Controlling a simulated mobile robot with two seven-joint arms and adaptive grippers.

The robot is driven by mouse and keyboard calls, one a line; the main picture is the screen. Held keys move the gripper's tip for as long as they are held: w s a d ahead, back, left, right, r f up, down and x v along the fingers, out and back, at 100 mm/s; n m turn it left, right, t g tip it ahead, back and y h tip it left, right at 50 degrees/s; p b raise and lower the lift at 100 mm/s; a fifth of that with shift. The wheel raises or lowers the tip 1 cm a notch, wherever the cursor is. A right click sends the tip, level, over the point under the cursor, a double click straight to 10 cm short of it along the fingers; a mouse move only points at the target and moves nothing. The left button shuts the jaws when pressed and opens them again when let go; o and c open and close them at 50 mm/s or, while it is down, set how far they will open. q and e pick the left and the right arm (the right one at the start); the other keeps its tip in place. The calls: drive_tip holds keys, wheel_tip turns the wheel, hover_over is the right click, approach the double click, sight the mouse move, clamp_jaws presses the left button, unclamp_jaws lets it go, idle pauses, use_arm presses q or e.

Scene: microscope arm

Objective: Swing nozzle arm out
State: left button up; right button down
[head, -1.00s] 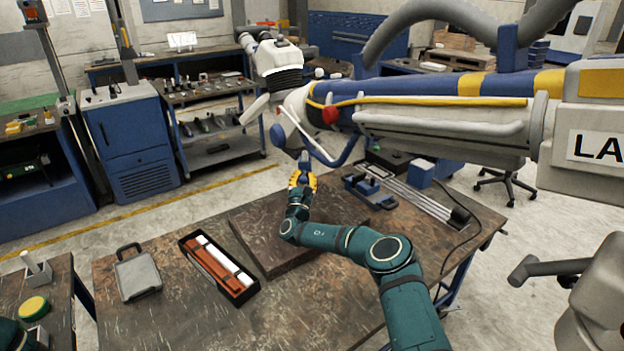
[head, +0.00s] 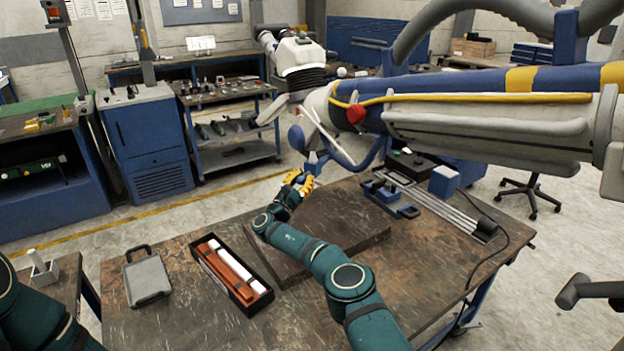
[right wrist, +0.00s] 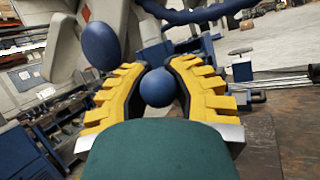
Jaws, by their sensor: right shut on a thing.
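The large blue-and-white jointed arm (head: 470,90) reaches in from the right above the workbench. Its white head (head: 298,62) with eyepieces is at its left end. A blue curved bar (head: 350,160) and a blue handle (head: 312,160) hang below it. My right gripper (head: 300,180) is at the lower end of the handle. In the right wrist view its yellow fingers (right wrist: 157,68) close around a round blue knob (right wrist: 157,88). A second blue oval knob (right wrist: 101,46) is to the left, apart from the fingers. My left gripper is not in view; only my left arm shows at lower left.
The workbench (head: 190,325) lies under my right arm. On it are a dark board (head: 345,240), an open case (head: 235,272), a grey clipboard-like case (head: 147,278) and a blue clamp with rails (head: 430,205). Open floor lies left of the bench.

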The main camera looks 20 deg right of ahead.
drive_tip(key=shift+w+a+f, duration=0.1)
drive_tip(key=shift+a+f, duration=0.1)
drive_tip(key=shift+a, duration=0.05)
idle(0.3)
drive_tip(key=c, duration=0.7)
unclamp_jaws()
drive_tip(key=shift+r, duration=0.15)
drive_tip(key=shift+c, duration=0.2)
drive_tip(key=v, duration=1.2)
